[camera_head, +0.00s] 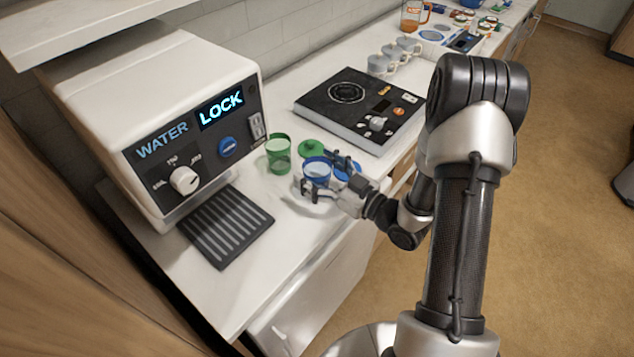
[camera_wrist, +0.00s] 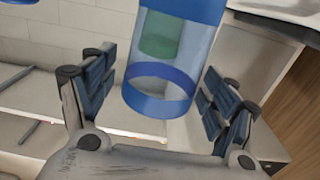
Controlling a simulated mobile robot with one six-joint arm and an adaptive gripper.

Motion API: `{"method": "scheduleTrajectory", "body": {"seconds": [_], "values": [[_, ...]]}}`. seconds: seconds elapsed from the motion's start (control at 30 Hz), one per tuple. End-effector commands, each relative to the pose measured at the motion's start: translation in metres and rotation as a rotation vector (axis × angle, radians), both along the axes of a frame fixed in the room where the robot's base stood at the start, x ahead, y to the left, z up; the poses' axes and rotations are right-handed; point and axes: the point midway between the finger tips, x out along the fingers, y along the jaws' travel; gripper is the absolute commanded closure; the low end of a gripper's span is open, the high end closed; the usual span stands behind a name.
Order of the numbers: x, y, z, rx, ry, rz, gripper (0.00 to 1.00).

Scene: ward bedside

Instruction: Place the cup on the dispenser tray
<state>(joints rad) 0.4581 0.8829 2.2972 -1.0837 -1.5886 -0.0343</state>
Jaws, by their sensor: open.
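A translucent cup with blue bands (camera_head: 316,171) stands on the white counter in the head view. My gripper (camera_head: 326,175) is open around it, with one finger on either side. In the wrist view the cup (camera_wrist: 160,104) is between the open fingers of my gripper (camera_wrist: 156,98); gaps show on both sides. The dark ribbed dispenser tray (camera_head: 228,226) lies bare at the foot of the water dispenser (camera_head: 165,110), left of the cup. A green cup (camera_head: 278,154) stands between them, and its green shows through the blue cup in the wrist view.
A green lid (camera_head: 311,148) lies behind the blue cup, and a blue lid (camera_head: 349,172) is partly hidden by my gripper. A black cooktop (camera_head: 350,106) and several grey mugs (camera_head: 381,65) stand farther back. Bare counter lies between the tray and the cups.

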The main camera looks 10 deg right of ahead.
Motion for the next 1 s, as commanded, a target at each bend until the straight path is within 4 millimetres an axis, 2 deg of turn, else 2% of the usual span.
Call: {"method": "scheduleTrajectory", "body": {"seconds": [0.2, 1.0], "values": [[0.0006, 0.0002, 0.0005, 0.000, 0.000, -0.001, 0.21], [0.0003, 0.0001, 0.0005, 0.000, 0.000, 0.000, 0.73]]}}
